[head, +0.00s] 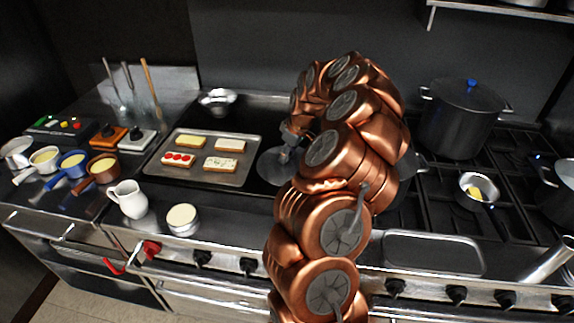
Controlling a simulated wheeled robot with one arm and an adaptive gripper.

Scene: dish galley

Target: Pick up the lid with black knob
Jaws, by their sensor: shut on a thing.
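My gripper (290,138) is at the end of my copper-coloured arm, above the dark cooktop just right of the baking tray. It is shut on a grey round lid (272,168), which shows partly below and left of it. The knob is hidden by the gripper, so its colour cannot be seen. My arm hides the right side of the lid, and I cannot tell whether it touches the cooktop.
A tray (150,170) of topped bread slices lies to the left. A white jug (129,200) and a filled round dish (183,220) stand near the front edge. A large pot with a blue knob (462,122) and a small pan (478,188) stand on the right burners.

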